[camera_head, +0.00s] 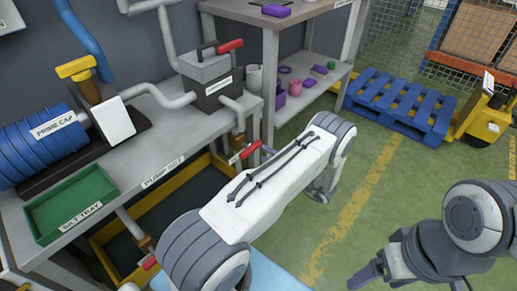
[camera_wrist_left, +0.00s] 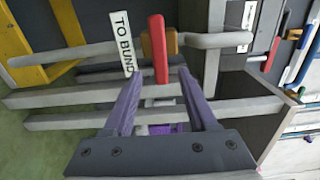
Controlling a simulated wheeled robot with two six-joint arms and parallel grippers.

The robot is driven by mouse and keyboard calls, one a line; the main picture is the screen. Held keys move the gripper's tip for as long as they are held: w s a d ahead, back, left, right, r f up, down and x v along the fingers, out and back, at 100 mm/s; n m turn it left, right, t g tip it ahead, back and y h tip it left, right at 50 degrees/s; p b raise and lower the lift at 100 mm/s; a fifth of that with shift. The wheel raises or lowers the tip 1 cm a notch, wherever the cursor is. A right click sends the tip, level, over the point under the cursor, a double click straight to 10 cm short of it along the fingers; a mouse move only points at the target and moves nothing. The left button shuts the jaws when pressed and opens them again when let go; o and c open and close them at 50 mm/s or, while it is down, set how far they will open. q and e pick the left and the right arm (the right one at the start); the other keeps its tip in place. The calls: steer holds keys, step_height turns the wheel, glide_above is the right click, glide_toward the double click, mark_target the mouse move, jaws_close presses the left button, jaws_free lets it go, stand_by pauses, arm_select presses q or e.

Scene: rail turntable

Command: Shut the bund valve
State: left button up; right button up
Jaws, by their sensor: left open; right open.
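The bund valve shows in the left wrist view as a brass body (camera_wrist_left: 149,44) with a red lever (camera_wrist_left: 160,48), beside a white TO BUND label (camera_wrist_left: 122,40). In the head view a red lever (camera_head: 244,152) on a brass valve (camera_head: 237,141) hangs below the bench edge, close to my left arm. My left gripper (camera_wrist_left: 160,76) is open, its purple fingers on either side of the lever's near end in the picture; contact cannot be told. In the head view my left arm mostly hides that gripper. My right gripper (camera_head: 367,275) is open and empty at the lower right.
Another red lever (camera_head: 150,262) is low at the left, and one (camera_head: 229,46) tops the grey box. A blue pallet (camera_head: 400,105) stands at back right. Green floor is clear mid-right.

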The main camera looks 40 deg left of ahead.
arm_select(q)
steer(key=d, duration=0.3)
steer(key=shift+s+d, duration=0.15)
steer(key=shift+d, duration=0.25)
